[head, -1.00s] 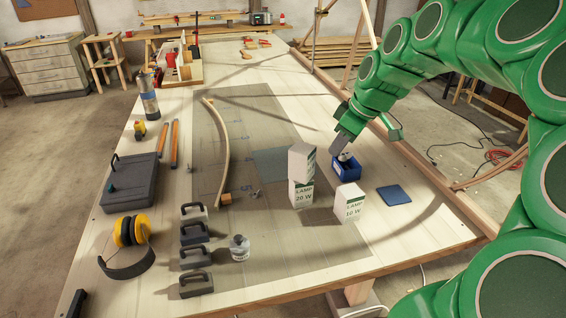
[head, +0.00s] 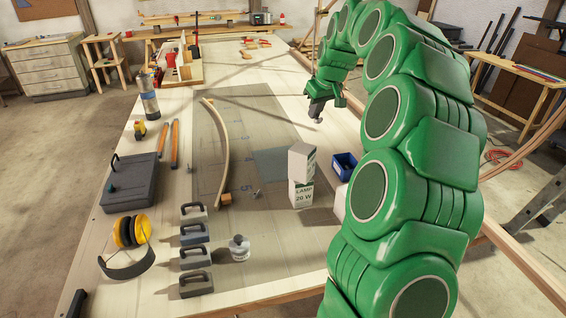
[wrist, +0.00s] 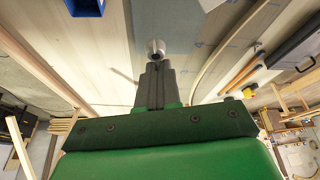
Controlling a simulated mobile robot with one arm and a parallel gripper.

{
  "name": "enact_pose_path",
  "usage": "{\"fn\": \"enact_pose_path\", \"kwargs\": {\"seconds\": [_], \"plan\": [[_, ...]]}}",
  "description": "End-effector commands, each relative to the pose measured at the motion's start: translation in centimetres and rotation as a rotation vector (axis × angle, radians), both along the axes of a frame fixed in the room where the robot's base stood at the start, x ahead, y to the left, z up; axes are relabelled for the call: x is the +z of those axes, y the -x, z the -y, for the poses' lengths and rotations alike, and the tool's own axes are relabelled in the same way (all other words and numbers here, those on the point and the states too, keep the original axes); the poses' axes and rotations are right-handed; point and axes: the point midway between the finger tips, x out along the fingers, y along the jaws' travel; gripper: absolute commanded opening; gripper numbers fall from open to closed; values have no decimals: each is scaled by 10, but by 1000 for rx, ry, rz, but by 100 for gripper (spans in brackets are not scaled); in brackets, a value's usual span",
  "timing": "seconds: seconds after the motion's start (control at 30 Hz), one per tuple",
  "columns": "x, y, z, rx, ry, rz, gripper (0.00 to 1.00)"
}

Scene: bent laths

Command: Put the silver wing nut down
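My gripper (head: 317,112) is raised over the right part of the workbench, beyond the blue bin. In the wrist view its fingers (wrist: 156,62) are close together, with a small rounded silver piece at their tips, which I take for the silver wing nut (wrist: 156,47). It looks held between the tips, clear of the bench. Its wings cannot be made out, and in the head view it is only a pale spot under the fingers. The blue bin (head: 344,166) stands on the bench behind the lamp boxes; its inside is mostly dark.
The 20 W lamp box (head: 301,193) carries another white box (head: 301,160). A bent lath (head: 224,150) lies on the grey mat (head: 215,110), near a small metal piece (head: 257,193). Several clamps or weights (head: 194,234) stand at the front. The bench beyond the bin is clear.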

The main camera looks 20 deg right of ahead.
Motion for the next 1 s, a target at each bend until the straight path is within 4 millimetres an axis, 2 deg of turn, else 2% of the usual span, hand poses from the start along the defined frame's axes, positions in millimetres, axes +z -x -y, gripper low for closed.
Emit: {"fn": "enact_pose_path", "kwargs": {"seconds": [0.2, 0.6, 0.8, 1.0], "plan": [[-4, -40, -12, -75, 2, -1, 0], [-9, -102, -45, -191, 3, 2, 0], [-11, -121, -59, -227, 2, 4, 0], [-14, -132, -69, -246, 2, 2, 0]]}}
